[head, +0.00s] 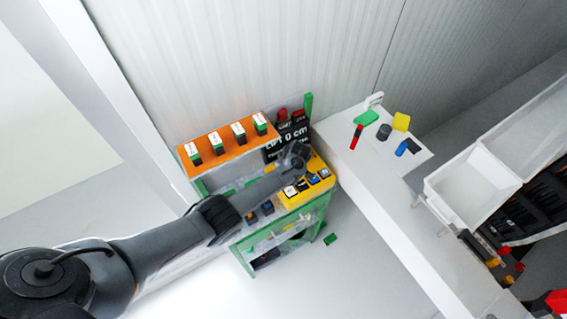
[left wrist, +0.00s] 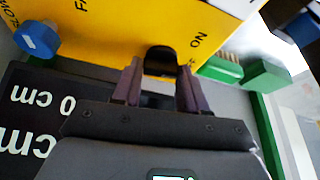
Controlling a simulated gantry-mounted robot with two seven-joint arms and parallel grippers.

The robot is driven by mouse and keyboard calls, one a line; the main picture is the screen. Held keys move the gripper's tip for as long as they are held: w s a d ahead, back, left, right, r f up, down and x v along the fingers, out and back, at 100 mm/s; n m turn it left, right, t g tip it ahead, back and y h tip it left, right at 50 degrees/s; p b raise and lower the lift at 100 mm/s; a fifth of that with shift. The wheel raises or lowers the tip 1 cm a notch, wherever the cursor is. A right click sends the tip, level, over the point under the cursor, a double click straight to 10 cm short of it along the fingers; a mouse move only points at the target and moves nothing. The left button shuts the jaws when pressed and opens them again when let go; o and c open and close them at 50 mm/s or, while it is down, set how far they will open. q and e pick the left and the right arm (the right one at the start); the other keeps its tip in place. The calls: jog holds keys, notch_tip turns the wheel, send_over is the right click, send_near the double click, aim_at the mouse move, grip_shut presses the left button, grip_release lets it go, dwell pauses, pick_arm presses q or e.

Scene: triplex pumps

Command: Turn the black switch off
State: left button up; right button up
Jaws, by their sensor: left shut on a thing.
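A yellow panel (head: 318,163) sits on the green-framed stand in the head view, and it fills the top of the left wrist view (left wrist: 110,30). The black switch (left wrist: 161,56) is on this panel, next to the printed word ON. My left gripper (left wrist: 160,84) is shut on the black switch, with one finger on each side of it. In the head view the left gripper (head: 295,158) reaches the panel's back edge and hides the switch there. The lower part of the switch is hidden between the fingers. My right gripper is not in view.
A blue knob (left wrist: 37,40) is on the same panel, left of the gripper. A black block with white lettering (head: 287,135) stands close behind the gripper. A white table (head: 365,190) stands to the right.

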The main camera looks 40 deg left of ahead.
pick_arm(q)
jog(key=shift+r+m+t+p, duration=0.1)
jog(key=shift+m+t+p, duration=0.2)
jog(key=shift+m+p, duration=0.55)
jog(key=shift+m, duration=0.25)
jog(key=o, duration=0.8)
jog(key=shift+s, duration=0.1)
